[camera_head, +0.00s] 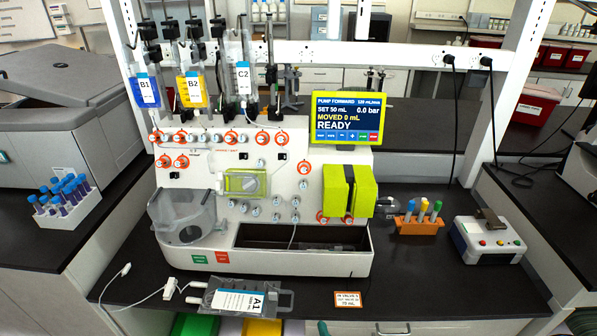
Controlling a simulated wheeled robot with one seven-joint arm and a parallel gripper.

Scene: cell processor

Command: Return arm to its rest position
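Neither my gripper nor my arm can be made out in the head view. The white cell processor (290,182) stands on the black bench, with orange-ringed valve knobs on its front. Bags labelled B1 (146,90), B2 (194,90) and C2 (243,77) hang above it from the rack. A bag labelled A1 (238,300) lies flat on the bench in front, with a white tube running left. The screen (347,118) reads PUMP FORWARD, SET 50 mL, MOVED 0 mL, 0.0 bar and READY.
At right are an orange holder (418,226) with several capped tubes and a white button box (487,240). A small note card (347,299) lies near the front edge. White posts frame the bench.

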